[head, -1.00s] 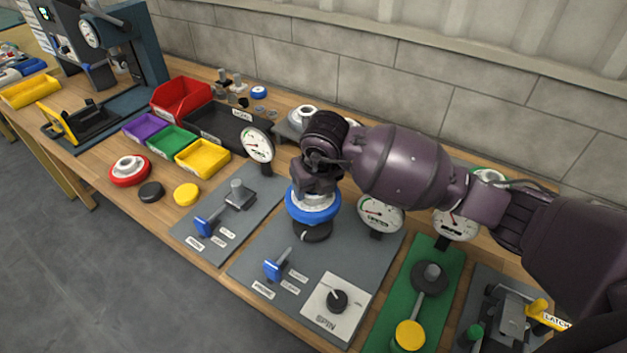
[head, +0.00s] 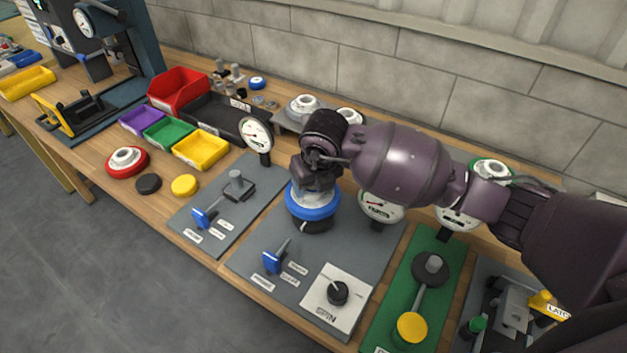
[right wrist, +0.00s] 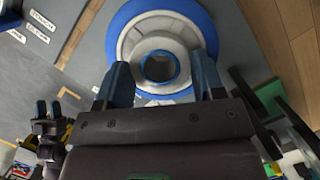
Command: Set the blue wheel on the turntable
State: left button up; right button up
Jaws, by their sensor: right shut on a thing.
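The blue wheel (head: 311,211), a blue ring with a pale hub, is held level over the dark turntable (head: 316,227) on the grey panel. The wheel hides most of the turntable; I cannot tell whether they touch. My right gripper (head: 316,182) points down from above, shut on the wheel's pale hub. In the right wrist view the two fingers of the gripper (right wrist: 162,78) stand on either side of the hub, and the wheel's blue rim (right wrist: 205,30) shows around it. My left gripper does not show in the head view.
A blue lever (head: 275,258) and a SPIN knob (head: 338,292) are in front of the wheel. A gauge (head: 381,205) stands close at its right, another gauge (head: 256,134) at the back left. A red wheel (head: 127,162) lies at the left; a green panel (head: 388,318) is at the right.

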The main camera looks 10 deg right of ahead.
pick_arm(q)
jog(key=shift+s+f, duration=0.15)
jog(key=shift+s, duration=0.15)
pick_arm(e)
jog(key=shift+f, duration=0.25)
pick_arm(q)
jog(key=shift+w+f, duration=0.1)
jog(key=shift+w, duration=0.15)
pick_arm(e)
jog(key=shift+f, duration=0.35)
dwell(0.4)
pick_arm(q)
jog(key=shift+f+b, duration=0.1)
jog(key=shift+b, duration=0.2)
pick_arm(e)
jog(key=shift+f, duration=0.2)
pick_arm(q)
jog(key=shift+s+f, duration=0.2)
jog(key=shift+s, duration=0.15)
pick_arm(e)
jog(key=shift+f, duration=0.1)
jog(key=shift+f, duration=0.1)
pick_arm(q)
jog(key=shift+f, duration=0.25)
pick_arm(e)
jog(key=shift+f, duration=0.4)
